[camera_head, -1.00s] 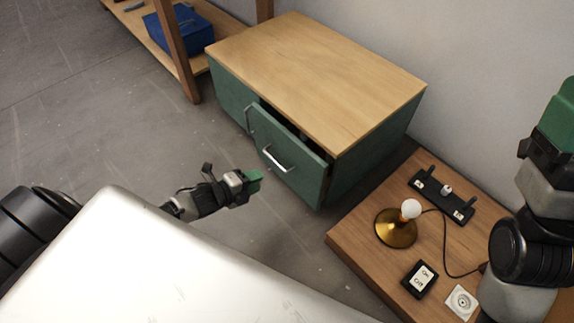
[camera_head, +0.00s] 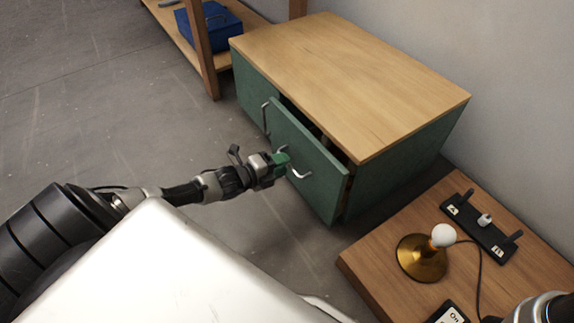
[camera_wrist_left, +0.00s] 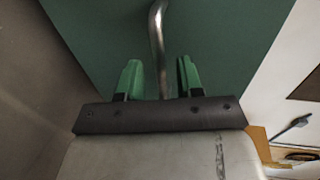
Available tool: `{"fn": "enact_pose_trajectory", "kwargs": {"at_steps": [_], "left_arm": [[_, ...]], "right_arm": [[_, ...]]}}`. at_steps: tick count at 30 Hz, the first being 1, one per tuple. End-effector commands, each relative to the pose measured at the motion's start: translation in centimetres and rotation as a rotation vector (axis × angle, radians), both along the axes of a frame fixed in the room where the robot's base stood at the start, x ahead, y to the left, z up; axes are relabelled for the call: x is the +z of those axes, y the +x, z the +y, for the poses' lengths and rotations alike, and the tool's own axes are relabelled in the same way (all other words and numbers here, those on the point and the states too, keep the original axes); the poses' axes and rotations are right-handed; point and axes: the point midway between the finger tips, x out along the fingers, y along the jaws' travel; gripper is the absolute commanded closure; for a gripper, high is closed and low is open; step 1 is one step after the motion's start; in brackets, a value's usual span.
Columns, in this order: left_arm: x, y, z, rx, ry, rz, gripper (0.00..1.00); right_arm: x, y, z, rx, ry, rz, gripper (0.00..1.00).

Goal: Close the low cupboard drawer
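The low cupboard (camera_head: 345,80) is green with a light wooden top. Its right-hand drawer (camera_head: 322,186) stands partly out, with a dark gap behind the top of its front. The drawer has a curved metal handle (camera_head: 300,175). My left gripper (camera_head: 282,164) is at the drawer front, at the handle's left part. In the left wrist view, its two green fingers (camera_wrist_left: 160,78) are apart, with the handle bar (camera_wrist_left: 157,38) between them and the green front (camera_wrist_left: 100,40) just ahead. Whether a finger touches the bar cannot be told. My right gripper is out of view.
A low wooden table (camera_head: 385,285) at lower right holds a brass lamp base (camera_head: 420,262) with a white bulb and a black terminal block (camera_head: 480,228). A shelf with a blue toolbox (camera_head: 210,28) stands at back left. The floor left of the cupboard is clear.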

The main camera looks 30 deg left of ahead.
Motion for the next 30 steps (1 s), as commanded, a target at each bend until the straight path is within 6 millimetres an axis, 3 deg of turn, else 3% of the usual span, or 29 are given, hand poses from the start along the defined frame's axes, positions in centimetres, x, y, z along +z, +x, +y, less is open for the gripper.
{"fn": "enact_pose_trajectory", "kwargs": {"at_steps": [1,6,16,23,30], "left_arm": [[-0.5,0.7,-0.2,0.001,-0.001,-0.003,0.64],[-0.6,1.9,-0.8,0.000,0.000,-0.001,0.64],[-0.5,2.1,-0.9,0.001,-0.001,0.000,0.64],[-0.5,2.1,-0.9,0.001,-0.001,0.000,0.99],[-0.5,2.1,-0.9,0.000,-0.001,0.000,1.00]], "right_arm": [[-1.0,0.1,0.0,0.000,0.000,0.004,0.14],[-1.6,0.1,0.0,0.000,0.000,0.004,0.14],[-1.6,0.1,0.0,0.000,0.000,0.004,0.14],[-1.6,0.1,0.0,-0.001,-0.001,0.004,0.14],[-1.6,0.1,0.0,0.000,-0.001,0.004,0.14]]}}
